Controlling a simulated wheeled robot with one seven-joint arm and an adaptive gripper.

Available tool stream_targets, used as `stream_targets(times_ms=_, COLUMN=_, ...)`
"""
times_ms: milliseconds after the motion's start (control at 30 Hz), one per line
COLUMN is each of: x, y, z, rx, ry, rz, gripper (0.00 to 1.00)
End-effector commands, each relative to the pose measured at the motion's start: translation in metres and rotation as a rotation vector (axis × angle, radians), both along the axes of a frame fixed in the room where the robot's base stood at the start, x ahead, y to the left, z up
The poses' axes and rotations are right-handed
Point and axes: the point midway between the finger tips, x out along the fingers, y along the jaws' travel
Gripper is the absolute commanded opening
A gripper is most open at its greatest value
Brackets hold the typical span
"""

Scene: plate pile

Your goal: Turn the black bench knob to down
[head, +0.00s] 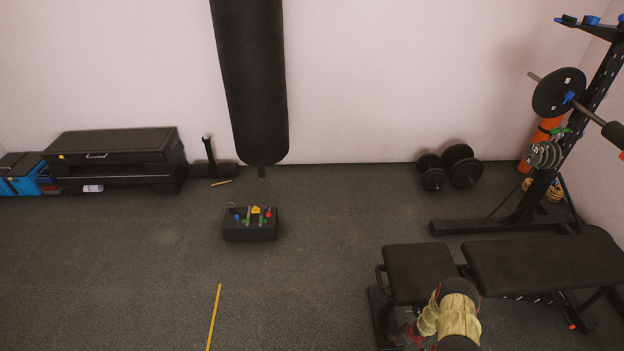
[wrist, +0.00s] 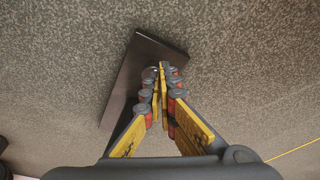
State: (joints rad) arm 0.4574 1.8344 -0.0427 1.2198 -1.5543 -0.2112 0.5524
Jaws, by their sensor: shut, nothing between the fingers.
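The black bench (head: 535,265) stands at the lower right in the head view, with its separate seat pad (head: 418,272) at its left end. I cannot make out the black knob in either view; the seat pad and my arm cover part of the bench frame. My arm reaches down in front of the seat pad. In the wrist view my gripper (wrist: 163,68) is shut and empty, its yellow fingers together at the tips. Behind the fingertips is a flat dark panel (wrist: 150,55), tilted in the picture; I cannot tell whether they touch it.
A rack with a loaded barbell (head: 558,93) stands behind the bench. Dumbbells (head: 462,166) lie near the wall. A black box with coloured pieces (head: 250,232) sits mid-floor below a hanging punching bag (head: 250,80). The floor (head: 300,290) left of the bench is mostly free.

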Motion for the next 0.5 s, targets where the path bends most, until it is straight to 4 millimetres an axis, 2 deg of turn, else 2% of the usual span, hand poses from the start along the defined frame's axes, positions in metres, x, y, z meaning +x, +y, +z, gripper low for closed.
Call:
stream_targets(times_ms=33, x=-0.001, y=0.000, z=-0.010, rx=0.001, ry=0.000, rz=0.001, gripper=0.00)
stream_targets(times_ms=133, x=-0.001, y=0.000, z=-0.023, rx=0.000, ry=0.000, rz=0.000, gripper=0.00)
stream_targets(times_ms=500, x=0.001, y=0.000, z=-0.047, rx=0.001, ry=-0.001, rz=0.000, gripper=0.00)
